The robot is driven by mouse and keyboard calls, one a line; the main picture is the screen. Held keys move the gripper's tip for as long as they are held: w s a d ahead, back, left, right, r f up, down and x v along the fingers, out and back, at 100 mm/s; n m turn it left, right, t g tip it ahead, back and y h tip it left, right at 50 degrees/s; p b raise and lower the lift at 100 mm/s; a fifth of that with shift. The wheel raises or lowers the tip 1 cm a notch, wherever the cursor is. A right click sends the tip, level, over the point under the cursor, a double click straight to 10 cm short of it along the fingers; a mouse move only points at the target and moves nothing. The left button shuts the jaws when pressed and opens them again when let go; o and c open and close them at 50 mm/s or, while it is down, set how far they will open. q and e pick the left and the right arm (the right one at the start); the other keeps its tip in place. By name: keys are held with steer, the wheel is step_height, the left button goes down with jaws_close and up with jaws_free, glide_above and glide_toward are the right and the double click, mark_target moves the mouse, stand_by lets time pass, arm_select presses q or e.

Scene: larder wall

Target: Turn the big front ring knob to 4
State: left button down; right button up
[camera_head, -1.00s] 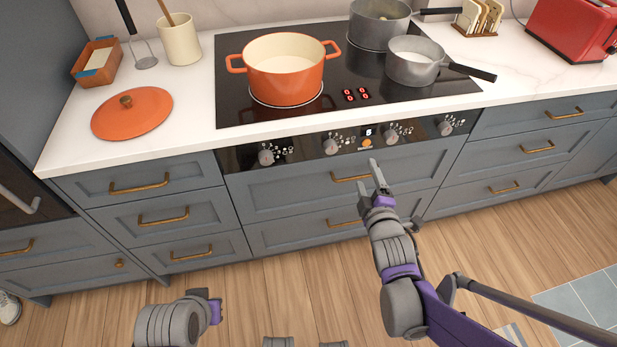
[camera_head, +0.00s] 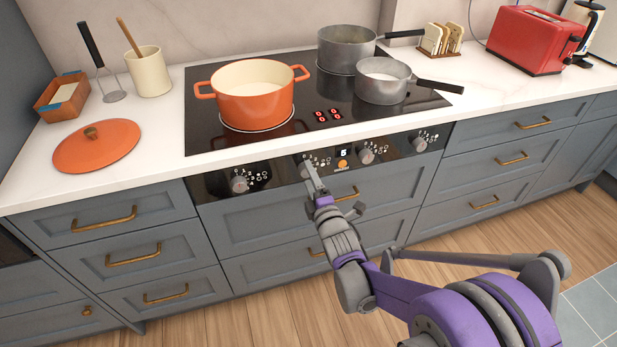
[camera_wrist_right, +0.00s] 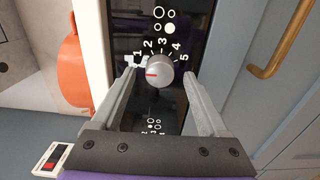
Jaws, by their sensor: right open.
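The hob's control panel (camera_head: 274,173) is a black strip with several round knobs. My right gripper (camera_head: 311,178) is open in front of the second knob from the left (camera_head: 304,163), partly covering it. In the right wrist view, that grey knob (camera_wrist_right: 159,70) sits between the two open fingers (camera_wrist_right: 157,88), one on each side, with gaps visible. Its red mark points left, below the 1; the digits 1 to 5 arc over it. Contact cannot be told. The left knob (camera_head: 239,184) and the third knob (camera_head: 367,156) are uncovered. My left gripper is out of view.
An orange pot (camera_head: 253,98) stands on the black hob (camera_head: 205,118), with two grey pans behind and right. An orange lid (camera_head: 97,147) lies on the white counter. Brass drawer handles (camera_head: 133,255) stick out below the panel. A lit display and orange button sit mid-panel.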

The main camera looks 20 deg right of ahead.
steer(key=shift+w, duration=0.5)
jaws_close()
